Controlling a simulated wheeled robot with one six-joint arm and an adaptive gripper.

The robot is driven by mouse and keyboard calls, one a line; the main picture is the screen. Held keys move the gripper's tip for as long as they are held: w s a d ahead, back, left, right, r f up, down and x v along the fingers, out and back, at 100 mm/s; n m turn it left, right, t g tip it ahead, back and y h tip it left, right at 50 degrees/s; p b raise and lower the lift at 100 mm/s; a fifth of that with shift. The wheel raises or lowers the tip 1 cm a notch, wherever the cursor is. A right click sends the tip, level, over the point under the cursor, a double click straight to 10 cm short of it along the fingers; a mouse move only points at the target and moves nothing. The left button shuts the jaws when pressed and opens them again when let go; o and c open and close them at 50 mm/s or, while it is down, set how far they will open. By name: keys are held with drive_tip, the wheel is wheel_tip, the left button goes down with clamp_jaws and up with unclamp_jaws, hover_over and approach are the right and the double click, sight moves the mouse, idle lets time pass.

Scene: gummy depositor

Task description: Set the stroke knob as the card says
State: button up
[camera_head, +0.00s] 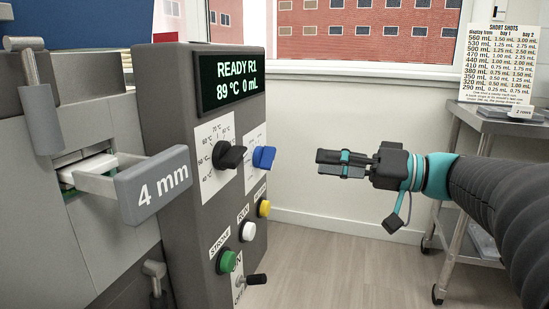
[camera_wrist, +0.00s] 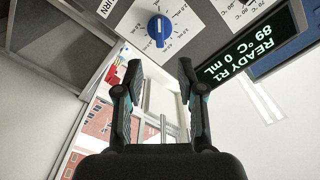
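The blue knob (camera_head: 264,157) sits on the grey machine's front panel, right of a black knob (camera_head: 229,156) with a °C scale. The display (camera_head: 232,78) reads "READY R1 89 °C 0 mL". My gripper (camera_head: 320,162) is right of the blue knob, apart from it. Its fingers (camera_wrist: 160,66) are spread and empty.
Green "STROKE" (camera_head: 228,262), white "RUN" (camera_head: 249,231) and yellow (camera_head: 264,208) buttons sit below the knobs, with a toggle lever (camera_head: 256,280). A "4 mm" drawer (camera_head: 153,186) juts out at left. A metal cart (camera_head: 478,150) stands right. Space between panel and gripper is clear.

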sight(274, 157)
drive_tip(key=x, duration=1)
drive_tip(key=shift+a, duration=0.2)
clamp_jaws()
